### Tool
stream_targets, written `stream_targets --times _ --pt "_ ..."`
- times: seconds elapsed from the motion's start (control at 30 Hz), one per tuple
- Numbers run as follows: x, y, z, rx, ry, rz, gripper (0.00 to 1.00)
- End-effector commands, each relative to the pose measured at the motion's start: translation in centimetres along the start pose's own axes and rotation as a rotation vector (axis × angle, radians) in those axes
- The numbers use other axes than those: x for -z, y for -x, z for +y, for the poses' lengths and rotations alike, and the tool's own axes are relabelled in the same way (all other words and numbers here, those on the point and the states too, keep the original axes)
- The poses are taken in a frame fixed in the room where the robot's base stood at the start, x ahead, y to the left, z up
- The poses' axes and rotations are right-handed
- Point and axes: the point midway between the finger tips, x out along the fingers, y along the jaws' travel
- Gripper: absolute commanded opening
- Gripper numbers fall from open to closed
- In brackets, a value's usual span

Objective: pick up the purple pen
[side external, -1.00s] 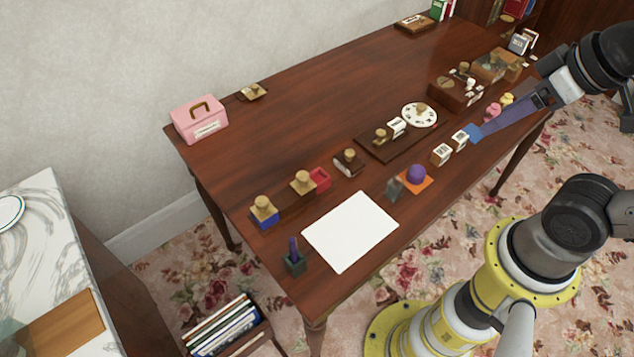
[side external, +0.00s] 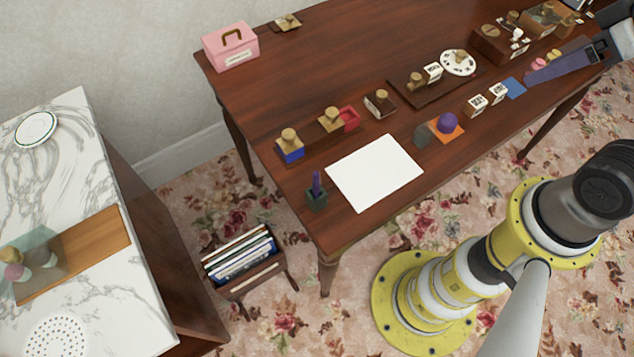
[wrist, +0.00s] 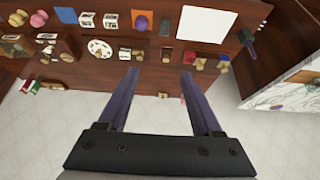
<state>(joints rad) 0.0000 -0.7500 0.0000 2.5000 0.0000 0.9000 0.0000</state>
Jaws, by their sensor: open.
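The purple pen (side external: 317,182) stands upright in a small dark green holder (side external: 316,201) at the near left corner of the wooden table. A small purple pen also shows at the upper right in the wrist view (wrist: 248,38). My gripper (side external: 527,79) is over the right part of the table, far from the pen. Its two long purple-grey fingers are apart with nothing between them, seen in the wrist view (wrist: 160,74).
A white sheet (side external: 375,172) lies beside the holder. Stamps, including a blue-based one (side external: 290,147), and a dark tray (side external: 430,85) stand between gripper and pen. A pink box (side external: 230,45) is at the back left. A marble-topped cabinet (side external: 70,180) stands left.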

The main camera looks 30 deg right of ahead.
Motion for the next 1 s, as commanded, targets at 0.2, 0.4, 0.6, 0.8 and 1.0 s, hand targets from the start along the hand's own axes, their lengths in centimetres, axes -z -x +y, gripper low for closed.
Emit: stream_targets --times 0.2,0.4,0.6,0.8,1.0 --pt "0.0 0.0 0.0 0.0 0.0 0.0 0.66" --pt "0.0 0.0 0.0 0.0 0.0 0.0 0.61" --pt "0.0 0.0 0.0 0.0 0.0 0.0 0.52" --pt "-0.5 0.0 -0.3 0.014 -0.011 -0.023 0.52" --pt "-0.8 0.8 -5.2 0.228 -0.157 -0.157 0.52"
